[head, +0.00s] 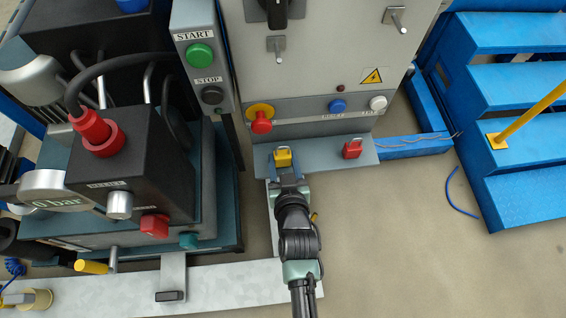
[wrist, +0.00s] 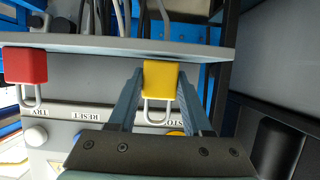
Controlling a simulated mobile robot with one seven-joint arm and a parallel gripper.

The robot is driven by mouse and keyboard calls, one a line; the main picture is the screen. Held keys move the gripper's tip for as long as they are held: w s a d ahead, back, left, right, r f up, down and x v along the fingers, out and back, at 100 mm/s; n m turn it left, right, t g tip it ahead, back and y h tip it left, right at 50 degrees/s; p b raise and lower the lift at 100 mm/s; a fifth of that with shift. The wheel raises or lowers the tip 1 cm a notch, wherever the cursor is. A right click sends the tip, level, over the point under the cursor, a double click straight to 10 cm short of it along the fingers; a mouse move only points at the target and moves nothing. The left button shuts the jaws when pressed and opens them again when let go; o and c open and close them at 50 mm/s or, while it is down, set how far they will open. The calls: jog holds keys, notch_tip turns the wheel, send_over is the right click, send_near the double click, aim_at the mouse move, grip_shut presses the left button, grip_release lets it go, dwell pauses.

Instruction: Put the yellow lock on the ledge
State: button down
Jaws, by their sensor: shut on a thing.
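The yellow lock (head: 283,157) is at the left part of the grey ledge (head: 322,158) below the control panel. My gripper (head: 285,172) reaches it from the front and is shut on it. In the wrist view, which looks upside down, the yellow lock (wrist: 161,76) sits between the two fingers (wrist: 160,88) with its shackle showing. Its body meets the edge of the ledge (wrist: 105,46) in that picture; I cannot tell whether it rests on the ledge or is just above it.
A red lock (head: 352,149) stands on the ledge to the right. Above are a red emergency button (head: 261,124), a blue button (head: 338,106) and a white button (head: 378,103). A black machine block (head: 120,160) is at left. Blue steps (head: 520,135) are at right.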

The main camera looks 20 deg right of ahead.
jog(key=shift+w, duration=0.2)
jog(key=shift+f, duration=0.2)
jog(key=shift+c, duration=1.7)
grip_release()
jog(key=shift+r, duration=0.25)
jog(key=p+v, duration=0.6)
jog(key=v, duration=0.6)
jog(key=shift+f, duration=0.2)
